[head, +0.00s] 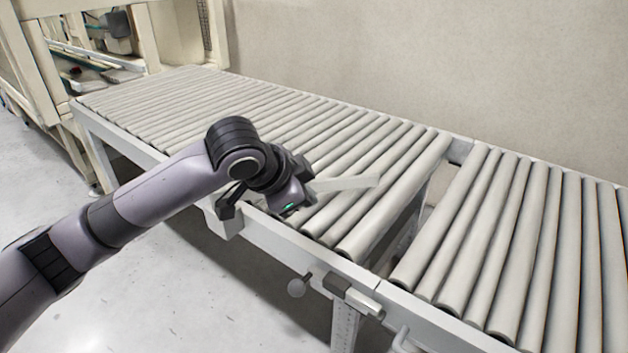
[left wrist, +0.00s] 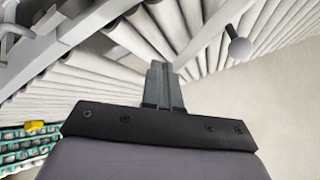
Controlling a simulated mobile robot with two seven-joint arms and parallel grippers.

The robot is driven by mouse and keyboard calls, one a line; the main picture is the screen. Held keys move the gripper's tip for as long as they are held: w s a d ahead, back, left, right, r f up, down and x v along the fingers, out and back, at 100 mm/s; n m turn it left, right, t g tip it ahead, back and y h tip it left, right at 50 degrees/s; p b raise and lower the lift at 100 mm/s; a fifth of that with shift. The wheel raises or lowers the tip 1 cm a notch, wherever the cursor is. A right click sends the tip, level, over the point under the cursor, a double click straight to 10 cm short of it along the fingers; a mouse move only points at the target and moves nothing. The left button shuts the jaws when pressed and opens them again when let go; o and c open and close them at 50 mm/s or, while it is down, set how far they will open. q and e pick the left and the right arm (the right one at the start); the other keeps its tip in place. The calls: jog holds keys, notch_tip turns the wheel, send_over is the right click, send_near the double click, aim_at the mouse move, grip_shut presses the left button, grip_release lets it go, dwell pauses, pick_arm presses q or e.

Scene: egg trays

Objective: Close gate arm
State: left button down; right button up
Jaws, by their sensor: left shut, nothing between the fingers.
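The gate arm (head: 348,184) is a pale flat bar reaching out over the roller conveyor, above the rollers; its near end is hidden behind my left wrist. A pale block (head: 224,224) at the conveyor's front edge looks like its mount. My left gripper (head: 229,205) is at the front edge, over this block and left of the visible bar. In the left wrist view its fingers (left wrist: 163,84) are together and empty. A grey bar (left wrist: 75,32) shows left of them there, apart from the tips. Whether the gripper touches the gate arm I cannot tell. My right gripper is out of view.
A second roller section (head: 520,235) lies right, past a gap. A round knob (head: 296,288) hangs on the front frame. A cream machine frame (head: 110,50) stands back left. Egg trays (left wrist: 25,145) show lower left in the wrist view. The visible rollers are empty.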

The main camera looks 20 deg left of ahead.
pick_arm(q)
jog(key=shift+y, duration=0.7)
jog(key=w+f, duration=0.4)
jog(key=w+a+f+b, duration=0.1)
jog(key=w+f, duration=0.1)
jog(key=shift+w+a+f, duration=0.1)
jog(key=shift+w, duration=0.3)
jog(key=shift+w+a, duration=0.25)
jog(key=shift+w, duration=0.25)
jog(key=shift+w+a, duration=0.2)
jog(key=shift+w, duration=0.3)
jog(key=shift+w+a, duration=0.45)
jog(key=shift+w, duration=0.4)
jog(key=shift+w, duration=0.1)
